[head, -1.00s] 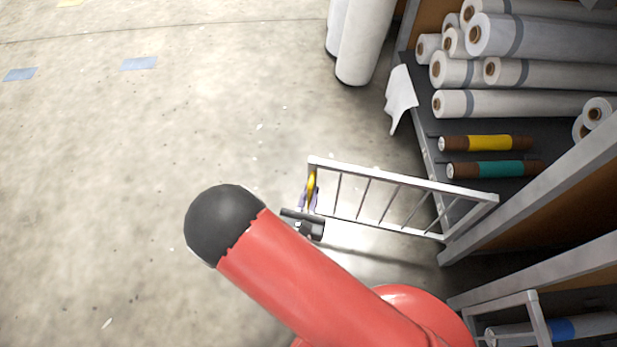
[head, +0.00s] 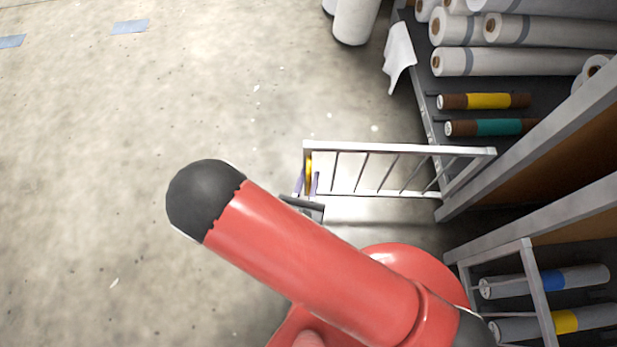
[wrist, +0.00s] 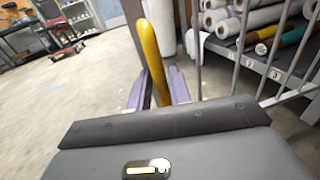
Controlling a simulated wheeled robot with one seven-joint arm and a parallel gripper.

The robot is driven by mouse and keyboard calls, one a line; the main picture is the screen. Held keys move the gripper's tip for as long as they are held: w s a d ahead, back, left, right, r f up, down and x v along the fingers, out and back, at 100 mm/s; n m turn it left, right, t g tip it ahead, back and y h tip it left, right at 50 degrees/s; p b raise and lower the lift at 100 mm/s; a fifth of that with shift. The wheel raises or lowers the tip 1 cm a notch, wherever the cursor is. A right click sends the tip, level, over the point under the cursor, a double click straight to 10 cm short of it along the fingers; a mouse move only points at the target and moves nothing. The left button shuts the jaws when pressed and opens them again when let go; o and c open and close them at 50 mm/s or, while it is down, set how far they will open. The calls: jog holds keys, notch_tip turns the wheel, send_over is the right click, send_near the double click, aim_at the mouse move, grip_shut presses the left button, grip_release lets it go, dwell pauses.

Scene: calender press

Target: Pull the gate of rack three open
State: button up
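The gate (head: 375,149) is a pale barred frame that stands swung out from the rack (head: 425,95), roughly level across the head view. Its hinged side is at the right, by the rack's upright. The yellow handle (head: 309,168) is on its free left end. In the wrist view the handle (wrist: 152,60) rises between the two purple fingers of my gripper (wrist: 160,88). The fingers lie close on both sides of it, and my gripper appears shut on it. In the head view my gripper (head: 307,184) is partly hidden behind my red arm.
White rolls, a yellow-banded roll (head: 485,101) and a teal-banded roll (head: 490,127) lie in the rack. A white sheet (head: 398,55) hangs over its edge. Another barred gate (head: 535,290) is at lower right. White rolls (head: 353,20) stand at the top. The floor at left is clear.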

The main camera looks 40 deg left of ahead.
jog(key=shift+o, duration=0.8)
jog(key=v, duration=0.7)
jog(key=shift+s+b, duration=0.3)
jog(key=shift+s, duration=0.05)
jog(key=shift+d, duration=0.1)
